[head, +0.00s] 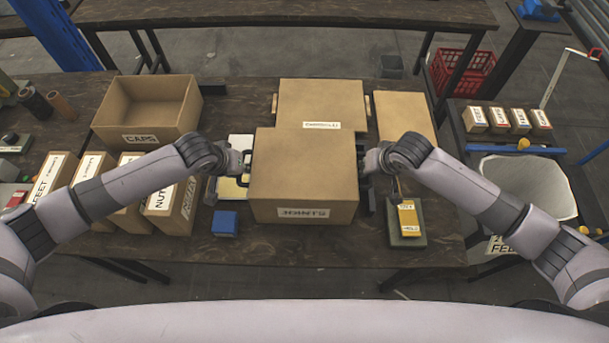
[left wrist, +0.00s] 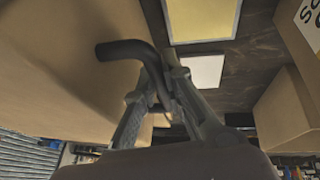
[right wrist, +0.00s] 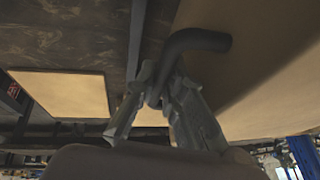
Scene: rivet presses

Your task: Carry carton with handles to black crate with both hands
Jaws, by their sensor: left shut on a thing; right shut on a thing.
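The carton with handles (head: 305,172) is a closed tan box with an upside-down label on its near side, in the middle of the head view. My left gripper (head: 242,170) is shut on its left black handle (left wrist: 125,50), a bent dark bar in the left wrist view. My right gripper (head: 374,165) is shut on its right black handle (right wrist: 200,42), seen in the right wrist view. The carton looks level; its underside is hidden, so its height above the table is unclear. I cannot make out a black crate; dark parts show beside the carton's right side.
Another labelled carton (head: 322,102) stands just behind, with a flat tan box (head: 403,115) to its right. An open carton (head: 147,106) and several labelled boxes (head: 172,205) stand left. A blue block (head: 225,223) and a yellow-topped device (head: 408,218) lie near the front edge.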

